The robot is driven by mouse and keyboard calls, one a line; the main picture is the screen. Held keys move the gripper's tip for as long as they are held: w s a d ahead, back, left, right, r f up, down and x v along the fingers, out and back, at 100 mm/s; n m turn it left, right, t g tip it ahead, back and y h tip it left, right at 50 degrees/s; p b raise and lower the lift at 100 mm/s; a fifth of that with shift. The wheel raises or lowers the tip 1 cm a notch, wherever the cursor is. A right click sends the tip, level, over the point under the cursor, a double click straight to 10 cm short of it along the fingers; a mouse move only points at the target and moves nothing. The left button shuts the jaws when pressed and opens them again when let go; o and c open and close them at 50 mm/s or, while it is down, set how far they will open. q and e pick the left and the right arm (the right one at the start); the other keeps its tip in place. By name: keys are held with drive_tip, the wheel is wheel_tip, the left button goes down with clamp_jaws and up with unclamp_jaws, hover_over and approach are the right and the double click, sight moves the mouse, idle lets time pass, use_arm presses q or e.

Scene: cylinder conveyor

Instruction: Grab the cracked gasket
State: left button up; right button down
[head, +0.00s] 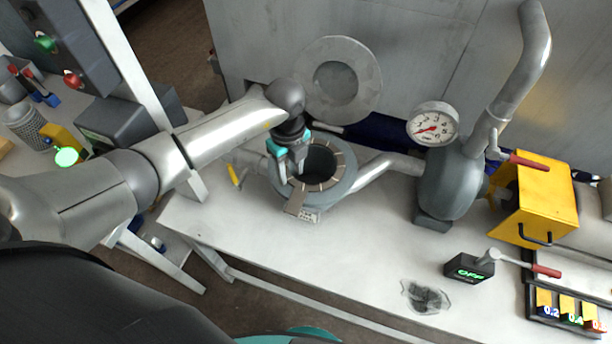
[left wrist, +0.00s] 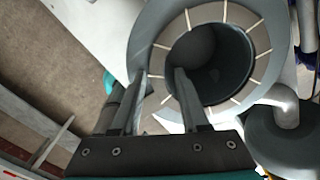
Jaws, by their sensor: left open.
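The cracked gasket (head: 342,166) appears to be the flat brown-grey ring with pale radial lines on top of the round grey cylinder housing (head: 335,200). It circles the dark bore, and it also shows in the left wrist view (left wrist: 207,14). My left gripper (head: 291,172) is open over the left side of the ring. In the left wrist view its fingers (left wrist: 162,82) stand apart, one over the bore and one toward the ring's outer side. I cannot tell whether they touch the gasket. My right gripper is not in view.
A round grey flanged cover (head: 361,90) stands behind the housing. A pressure gauge (head: 433,124), grey vessel (head: 449,185) and yellow box (head: 546,205) are to the right.

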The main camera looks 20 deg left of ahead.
use_arm(q)
drive_tip(key=shift+f, duration=0.1)
idle(0.4)
clamp_jaws()
idle(0.4)
